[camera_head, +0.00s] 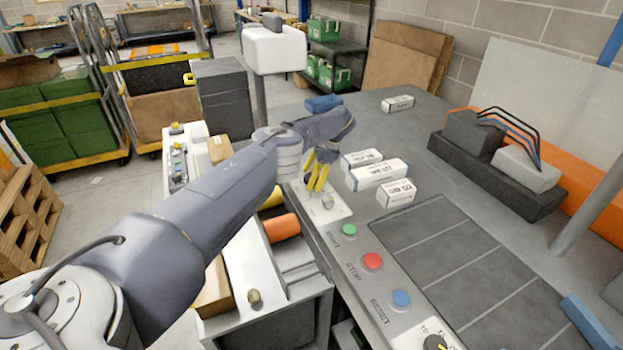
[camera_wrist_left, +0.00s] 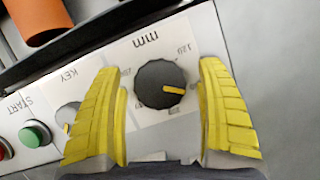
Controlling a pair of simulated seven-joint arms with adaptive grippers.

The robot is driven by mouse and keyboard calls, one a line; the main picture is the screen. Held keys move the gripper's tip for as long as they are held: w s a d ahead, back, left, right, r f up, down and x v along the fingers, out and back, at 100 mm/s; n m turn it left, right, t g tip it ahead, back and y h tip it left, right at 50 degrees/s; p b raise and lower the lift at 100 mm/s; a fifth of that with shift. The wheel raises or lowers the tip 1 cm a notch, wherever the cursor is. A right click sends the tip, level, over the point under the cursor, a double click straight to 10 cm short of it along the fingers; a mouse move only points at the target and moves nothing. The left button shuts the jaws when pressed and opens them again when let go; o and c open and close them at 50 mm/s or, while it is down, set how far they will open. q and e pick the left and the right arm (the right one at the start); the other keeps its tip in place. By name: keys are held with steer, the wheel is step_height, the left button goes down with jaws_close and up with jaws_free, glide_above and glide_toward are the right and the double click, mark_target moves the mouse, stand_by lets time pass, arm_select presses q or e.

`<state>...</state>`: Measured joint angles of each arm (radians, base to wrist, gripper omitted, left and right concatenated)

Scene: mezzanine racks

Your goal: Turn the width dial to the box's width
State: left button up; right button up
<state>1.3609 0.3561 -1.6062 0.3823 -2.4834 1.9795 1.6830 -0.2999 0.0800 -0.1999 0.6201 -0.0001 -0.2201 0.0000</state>
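The width dial (camera_wrist_left: 161,87) is a black round knob with a yellow pointer, on a pale plate marked "mm" in the left wrist view. The pointer points right and slightly down there; the scale is only partly legible. My left gripper (camera_wrist_left: 160,75) is open, with one yellow finger on each side of the dial and visible gaps to it. In the head view the left gripper (camera_head: 318,177) is over the far end of the control panel and hides the dial. White labelled boxes (camera_head: 376,173) lie just right of it; their print is too small to read surely. My right gripper is not in view.
A key switch (camera_wrist_left: 68,115) and green START button (camera_wrist_left: 35,134) are beside the dial. The red STOP button (camera_head: 372,261), blue RESET button (camera_head: 400,299) and another dial (camera_head: 435,342) are nearer. A dark grey block (camera_head: 500,165) with cables stands at right.

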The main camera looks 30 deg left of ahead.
arm_select(q)
steer(key=shift+w+d+r, duration=0.1)
steer(key=shift+v, duration=3.6)
